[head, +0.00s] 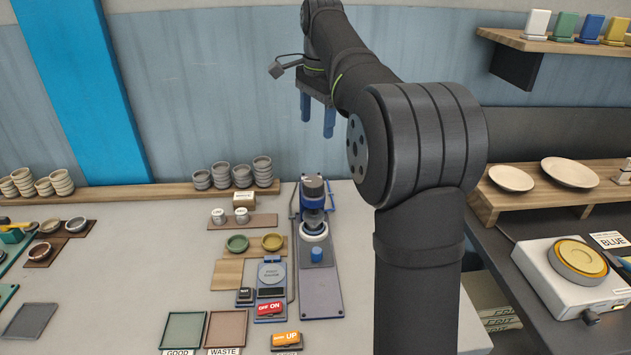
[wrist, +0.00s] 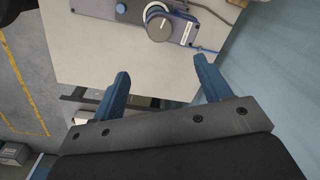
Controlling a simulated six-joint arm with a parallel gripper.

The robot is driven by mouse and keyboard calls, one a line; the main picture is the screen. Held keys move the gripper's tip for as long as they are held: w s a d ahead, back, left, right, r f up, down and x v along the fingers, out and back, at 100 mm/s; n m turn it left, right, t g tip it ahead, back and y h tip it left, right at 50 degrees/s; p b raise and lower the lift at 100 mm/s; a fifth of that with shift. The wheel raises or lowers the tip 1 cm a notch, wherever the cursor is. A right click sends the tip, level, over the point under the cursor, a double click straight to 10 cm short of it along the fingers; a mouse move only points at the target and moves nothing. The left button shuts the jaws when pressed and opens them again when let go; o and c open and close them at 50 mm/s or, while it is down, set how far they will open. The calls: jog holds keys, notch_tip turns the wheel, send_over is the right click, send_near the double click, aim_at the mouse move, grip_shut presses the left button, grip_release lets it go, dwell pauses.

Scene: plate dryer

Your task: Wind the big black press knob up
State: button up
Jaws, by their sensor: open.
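The big dark press knob (head: 313,187) tops the small blue and grey press in the head view. Below it are a white ring (head: 314,236) and a blue cylinder (head: 316,254) on the long grey base plate (head: 321,292). In the wrist view the knob (wrist: 159,28) is a dark disc seen from above, beside the white ring (wrist: 154,10). My gripper (head: 317,128) is raised well above the bench, apart from the knob. In the wrist view its two blue fingers (wrist: 161,70) are spread wide with nothing between them.
A shelf with plates (head: 570,172) is at right.

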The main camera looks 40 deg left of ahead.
jog(key=a+n, duration=0.1)
send_near(313, 181)
jog(key=shift+h, duration=0.4)
jog(key=f, duration=1)
jog(key=shift+a+f, duration=0.1)
jog(key=shift+a, duration=0.15)
jog(key=c, duration=1)
